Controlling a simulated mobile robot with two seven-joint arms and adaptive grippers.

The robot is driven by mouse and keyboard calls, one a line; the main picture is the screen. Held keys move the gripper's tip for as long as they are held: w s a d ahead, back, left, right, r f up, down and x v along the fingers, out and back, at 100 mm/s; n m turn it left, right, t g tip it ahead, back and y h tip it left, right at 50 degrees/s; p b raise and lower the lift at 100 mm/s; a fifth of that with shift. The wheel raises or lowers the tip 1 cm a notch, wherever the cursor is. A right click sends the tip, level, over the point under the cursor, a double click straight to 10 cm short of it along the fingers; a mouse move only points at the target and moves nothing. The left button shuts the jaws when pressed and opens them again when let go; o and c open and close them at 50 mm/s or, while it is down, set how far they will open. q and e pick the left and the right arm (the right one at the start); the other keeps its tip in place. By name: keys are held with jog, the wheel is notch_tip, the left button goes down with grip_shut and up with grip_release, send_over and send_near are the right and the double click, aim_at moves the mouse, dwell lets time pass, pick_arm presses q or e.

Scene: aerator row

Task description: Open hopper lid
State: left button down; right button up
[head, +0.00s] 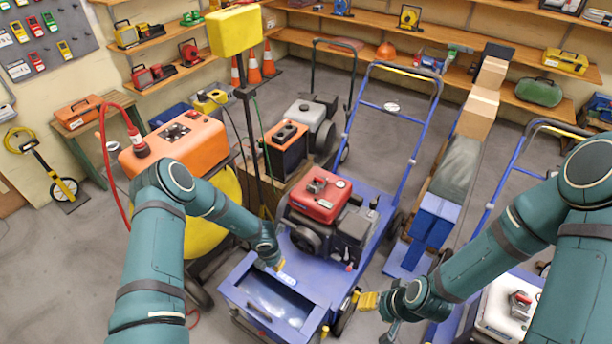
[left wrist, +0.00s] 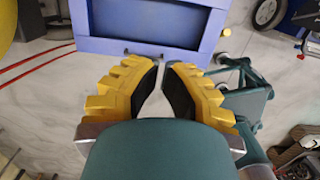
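The hopper (head: 311,318) is a blue box at the front of the blue aerator with the red engine. A small dark handle (left wrist: 145,55) shows at the hopper's near edge. In the left wrist view, my left gripper (left wrist: 162,66) has yellow fingers with a narrow, empty gap. Its tips appear just short of the handle, apart from it. In the head view my left wrist hides most of that gripper.
An orange machine with a yellow tank (head: 205,225) stands left of the hopper. A red hose (left wrist: 35,65) lies on the floor there. A blue ramp-like part (head: 425,235) and another mower with a white cover (head: 500,310) stand right. The floor in front is clear.

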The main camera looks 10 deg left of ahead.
pick_arm(q)
jog(key=s+d+r+m+b, duration=0.1)
jog(key=s+d+m+b, duration=0.1)
jog(key=m, duration=0.6)
jog(key=s+d+r+m+t+h+b, duration=0.1)
jog(key=s+d+m+b, duration=0.2)
jog(key=m, duration=0.6)
jog(key=shift+s+d+r+t+b, duration=0.15)
jog(key=shift+s+r+t+b, duration=0.15)
jog(key=shift+s+b, duration=0.5)
jog(key=c, duration=1.7)
grip_release()
jog(key=s+d+r+m+b, duration=0.1)
jog(key=s+m, duration=0.2)
jog(key=m, duration=0.1)
jog(key=s+d+r+m+h+b, duration=0.1)
jog(key=s+d+m, duration=0.1)
jog(key=s+m, duration=0.1)
jog(key=s+d+m+h+b, duration=0.1)
jog(key=s+m+b, duration=0.1)
jog(key=s+m, duration=0.1)
jog(key=shift+s+d+r+m+g, duration=0.1)
jog(key=shift+d+r+m+g, duration=0.25)
jog(key=shift+m, duration=0.55)
jog(key=shift+s+r+m+h, duration=0.2)
jog(key=shift+s+m+h, duration=0.1)
jog(key=shift+s+m, duration=0.1)
grip_shut()
jog(key=shift+w, duration=0.1)
